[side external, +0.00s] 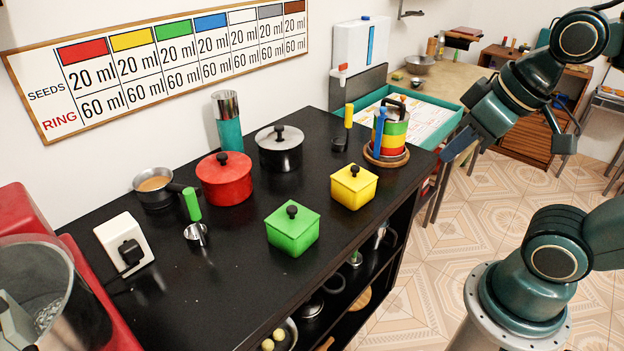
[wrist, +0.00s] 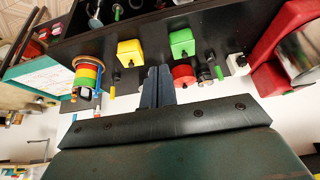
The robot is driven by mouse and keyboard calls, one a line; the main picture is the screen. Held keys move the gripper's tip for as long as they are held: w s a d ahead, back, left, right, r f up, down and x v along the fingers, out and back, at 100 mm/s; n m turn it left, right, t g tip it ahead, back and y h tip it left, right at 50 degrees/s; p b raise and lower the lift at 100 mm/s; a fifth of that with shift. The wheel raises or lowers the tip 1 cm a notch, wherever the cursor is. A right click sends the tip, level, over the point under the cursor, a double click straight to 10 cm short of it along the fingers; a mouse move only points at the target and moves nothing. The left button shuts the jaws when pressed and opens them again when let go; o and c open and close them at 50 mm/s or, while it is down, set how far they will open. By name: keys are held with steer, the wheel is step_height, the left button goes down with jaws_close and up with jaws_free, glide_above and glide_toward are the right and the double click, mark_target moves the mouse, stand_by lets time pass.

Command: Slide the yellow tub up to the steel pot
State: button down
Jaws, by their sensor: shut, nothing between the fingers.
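The yellow tub (side external: 353,190), a square box with a lid and black knob, stands on the black counter near its front edge. It also shows in the wrist view (wrist: 130,53). The steel pot (side external: 280,155), with a grey lid and black knob, stands behind it to the left, with bare counter between them. In the wrist view the pot is mostly or wholly hidden behind my fingers. My gripper (side external: 452,152) is shut and empty, in the air right of the counter, apart from the tub; its fingers show in the wrist view (wrist: 158,72).
A green tub (side external: 293,231) stands front left of the yellow tub, and a red pot (side external: 224,180) left of the steel pot. A striped stack of tins (side external: 390,133) on a wooden stand is right of the yellow tub. A yellow-handled tool (side external: 348,118) is behind it.

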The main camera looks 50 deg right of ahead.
steer(key=c, duration=1.1)
jaws_free()
steer(key=shift+w, duration=0.15)
steer(key=o, duration=0.7)
steer(key=shift+w+d+r+m, duration=0.15)
steer(key=shift+w+r+m, duration=0.05)
steer(key=shift+w+m, duration=0.25)
steer(key=o, duration=0.4)
steer(key=w+d+m+g, duration=0.1)
steer(key=w+d+m, duration=0.1)
steer(key=w+m, duration=0.2)
steer(key=w, duration=0.3)
steer(key=shift+w+d+r+m+g, duration=0.2)
steer(key=shift+w+d+m+g, duration=0.1)
steer(key=shift+d+m, duration=0.05)
steer(key=w+d+f+m+g, duration=0.4)
steer(key=w+d+f+m, duration=0.9)
steer(key=w+f, duration=0.3)
steer(key=shift+w+d, duration=0.85)
steer(key=shift+f, duration=0.2)
